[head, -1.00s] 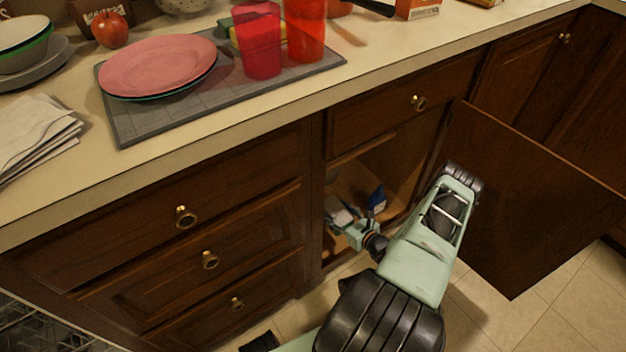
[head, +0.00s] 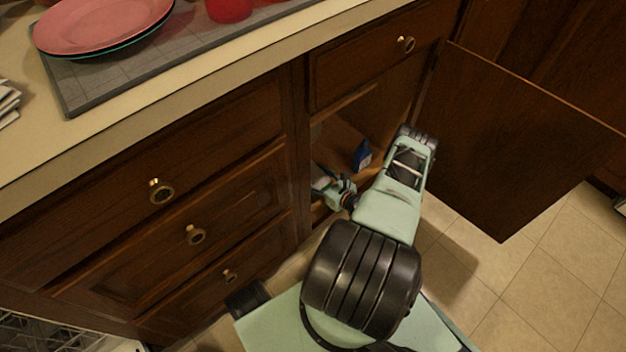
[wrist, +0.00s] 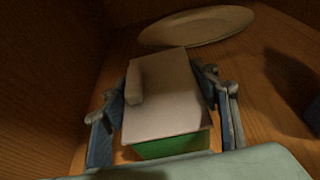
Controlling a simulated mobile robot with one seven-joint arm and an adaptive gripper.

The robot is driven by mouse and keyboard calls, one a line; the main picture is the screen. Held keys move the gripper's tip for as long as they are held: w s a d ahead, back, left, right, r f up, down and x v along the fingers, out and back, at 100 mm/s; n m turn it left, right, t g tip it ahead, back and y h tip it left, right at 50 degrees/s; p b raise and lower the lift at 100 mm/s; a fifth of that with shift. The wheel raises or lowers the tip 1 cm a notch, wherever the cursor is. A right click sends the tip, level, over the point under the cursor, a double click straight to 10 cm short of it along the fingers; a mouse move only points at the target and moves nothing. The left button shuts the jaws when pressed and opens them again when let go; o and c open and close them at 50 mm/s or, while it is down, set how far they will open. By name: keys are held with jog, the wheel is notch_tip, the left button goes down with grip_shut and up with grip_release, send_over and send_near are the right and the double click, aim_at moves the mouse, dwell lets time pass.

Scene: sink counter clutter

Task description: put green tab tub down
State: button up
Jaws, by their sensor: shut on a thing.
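The green tab tub has a green body (wrist: 172,146) and a pale grey-white lid (wrist: 165,92). In the wrist view it sits between the blue-padded fingers of my gripper (wrist: 166,112), which is shut on it. The tub is over the wooden cabinet floor; I cannot tell whether its base touches it. In the head view my gripper (head: 335,190) reaches inside the open lower cabinet, left of a blue item (head: 362,155). The tub is mostly hidden there by the cabinet frame and my gripper.
A pale plate (wrist: 197,27) lies behind the tub on the cabinet floor. A dark object (wrist: 313,113) is at the right edge. Cabinet walls close in at left. The open cabinet door (head: 520,140) stands right of my arm. Bare floor shows between tub and plate's right.

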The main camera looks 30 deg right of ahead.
jog(key=shift+f, duration=1)
jog(key=shift+f, duration=0.2)
jog(key=o, duration=1.8)
jog(key=shift+r, duration=0.2)
